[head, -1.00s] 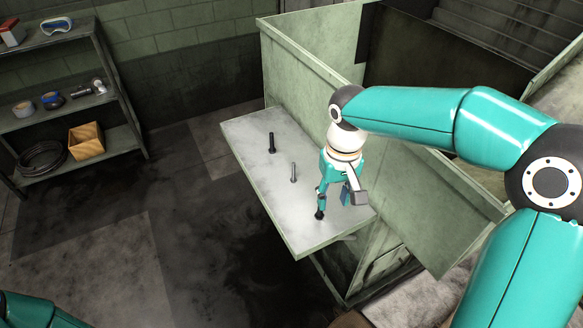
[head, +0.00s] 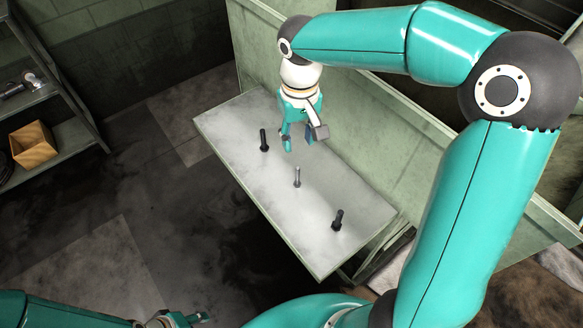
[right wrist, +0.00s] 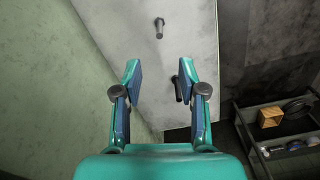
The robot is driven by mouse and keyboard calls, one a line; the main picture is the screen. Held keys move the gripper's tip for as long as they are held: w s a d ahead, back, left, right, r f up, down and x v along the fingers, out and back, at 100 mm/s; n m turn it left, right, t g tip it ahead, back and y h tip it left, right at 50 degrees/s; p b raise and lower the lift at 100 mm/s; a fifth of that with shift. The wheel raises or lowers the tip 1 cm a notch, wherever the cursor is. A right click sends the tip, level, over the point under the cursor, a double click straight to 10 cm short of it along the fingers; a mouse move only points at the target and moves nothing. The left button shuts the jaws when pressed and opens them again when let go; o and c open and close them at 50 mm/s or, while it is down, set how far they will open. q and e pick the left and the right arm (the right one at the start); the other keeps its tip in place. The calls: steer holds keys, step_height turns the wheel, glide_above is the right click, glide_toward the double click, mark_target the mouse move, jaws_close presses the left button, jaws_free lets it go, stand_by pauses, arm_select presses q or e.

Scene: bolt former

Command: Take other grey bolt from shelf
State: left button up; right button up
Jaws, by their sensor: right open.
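Three bolts stand upright on a pale shelf (head: 240,185). A light grey bolt (head: 297,177) is in the middle, with a dark bolt (head: 264,140) at the far end and another dark bolt (head: 337,220) at the near end. My left gripper (head: 180,318) is partly cut off at the bottom edge.
A green metal panel (head: 370,140) rises along the shelf's back side. A rack with a wooden box (head: 33,145) stands at the left. Open floor (head: 150,210) lies between the rack and shelf.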

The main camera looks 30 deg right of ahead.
glide_above(297, 184)
step_height(297, 184, down, 11)
steer(key=shift+s+r, duration=0.15)
steer(key=shift+f+p, duration=0.5)
steer(key=shift+f, duration=2.1)
jaws_close()
